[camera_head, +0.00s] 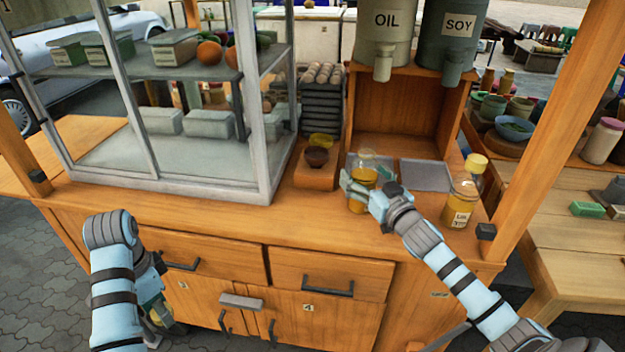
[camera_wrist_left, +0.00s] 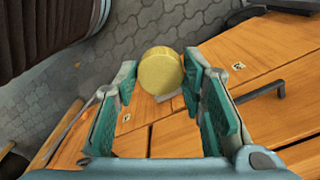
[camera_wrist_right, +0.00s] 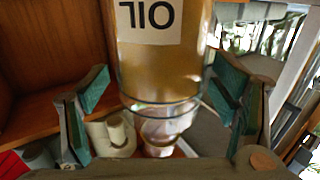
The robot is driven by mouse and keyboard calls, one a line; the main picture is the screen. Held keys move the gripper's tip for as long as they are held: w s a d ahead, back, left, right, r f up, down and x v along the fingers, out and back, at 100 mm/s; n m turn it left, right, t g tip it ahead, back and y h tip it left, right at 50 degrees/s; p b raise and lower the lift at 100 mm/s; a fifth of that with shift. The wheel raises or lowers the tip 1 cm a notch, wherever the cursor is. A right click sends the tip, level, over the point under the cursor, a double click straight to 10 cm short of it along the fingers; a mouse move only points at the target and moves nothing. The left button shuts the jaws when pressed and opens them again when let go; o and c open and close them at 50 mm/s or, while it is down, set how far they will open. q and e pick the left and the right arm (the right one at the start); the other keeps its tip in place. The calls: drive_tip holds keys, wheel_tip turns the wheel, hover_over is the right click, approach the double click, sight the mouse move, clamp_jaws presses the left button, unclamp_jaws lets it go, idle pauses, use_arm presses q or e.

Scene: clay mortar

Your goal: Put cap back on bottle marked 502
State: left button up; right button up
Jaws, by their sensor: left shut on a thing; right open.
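An uncapped clear bottle (camera_head: 362,162) of golden liquid stands on the counter, below the dispensers. My right gripper (camera_head: 362,194) is open around this bottle, its fingers on either side. In the right wrist view the bottle (camera_wrist_right: 160,70) looks upside down, and the label part in view reads OIL; I see no 502. My left gripper (camera_head: 157,305) is shut on a round yellow cap (camera_wrist_left: 160,72), low in front of the cabinet drawers. A second bottle (camera_head: 462,195), with a yellow cap on it, stands at the counter's right, its label too small to read fully.
A small dark bowl (camera_head: 316,157) and a grey tray (camera_head: 426,175) flank the open bottle. The OIL dispenser (camera_head: 384,35) and SOY dispenser (camera_head: 451,40) hang above. A glass display case (camera_head: 265,150) fills the left. The counter's front strip is clear.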

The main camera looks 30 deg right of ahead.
use_arm(q)
drive_tip(key=shift+f, duration=0.1)
use_arm(e)
drive_tip(key=shift+w, duration=0.45)
